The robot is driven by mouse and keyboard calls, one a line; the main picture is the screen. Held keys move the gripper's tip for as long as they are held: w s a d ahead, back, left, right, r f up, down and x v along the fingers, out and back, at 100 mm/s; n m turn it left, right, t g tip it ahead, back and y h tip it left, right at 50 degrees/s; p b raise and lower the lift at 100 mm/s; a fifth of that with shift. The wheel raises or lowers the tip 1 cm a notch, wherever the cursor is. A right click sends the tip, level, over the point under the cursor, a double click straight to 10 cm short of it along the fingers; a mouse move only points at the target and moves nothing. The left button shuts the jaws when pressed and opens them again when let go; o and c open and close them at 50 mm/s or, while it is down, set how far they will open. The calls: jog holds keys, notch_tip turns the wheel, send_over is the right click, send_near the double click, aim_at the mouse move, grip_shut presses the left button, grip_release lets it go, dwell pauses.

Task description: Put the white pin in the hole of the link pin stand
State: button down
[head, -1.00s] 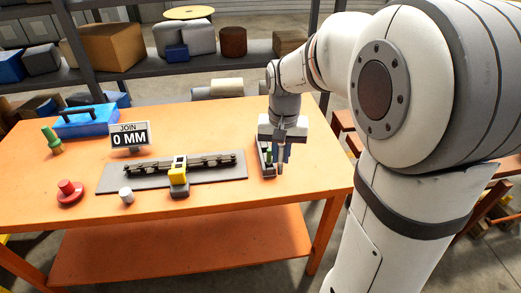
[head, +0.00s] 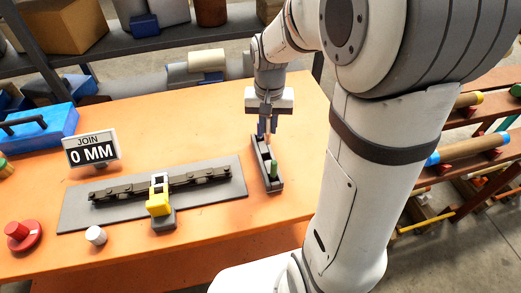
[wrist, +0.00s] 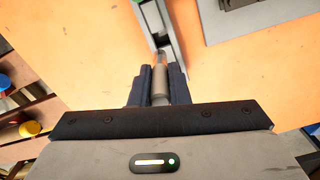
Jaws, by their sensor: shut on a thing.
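My gripper (head: 267,130) is shut on a slim pin (wrist: 160,82), which looks grey-brown in the wrist view's shade, so I cannot be sure of its colour. The link pin stand (head: 259,160), a narrow dark grey tray, is at the table's right side; it also shows in the wrist view (wrist: 155,22). A green pin (head: 273,169) stands upright at its near end. My gripper is over the stand's far end, and the held pin's tip points at it. Whether the tip touches the stand is unclear, and the hole is hidden.
A grey plate (head: 215,196) with a dark chain (head: 120,188) and a yellow clamp (head: 159,205) lies left of the stand. A short white cylinder (head: 96,235) and a red button (head: 18,232) are at front left. A sign (head: 91,149) reads 0 MM. Orange table (head: 200,125) around the stand is clear.

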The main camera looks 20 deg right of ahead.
aim_at(267, 143)
notch_tip(267, 143, down, 5)
jog(key=shift+a, duration=0.1)
jog(key=shift+s+f, duration=0.1)
jog(key=shift+f, duration=1.55)
jog(key=c, duration=1.8)
grip_release()
jog(key=shift+f, duration=0.2)
jog(key=shift+c, duration=0.2)
jog(key=o, duration=0.5)
jog(key=shift+c, duration=0.2)
jog(key=shift+r, duration=0.1)
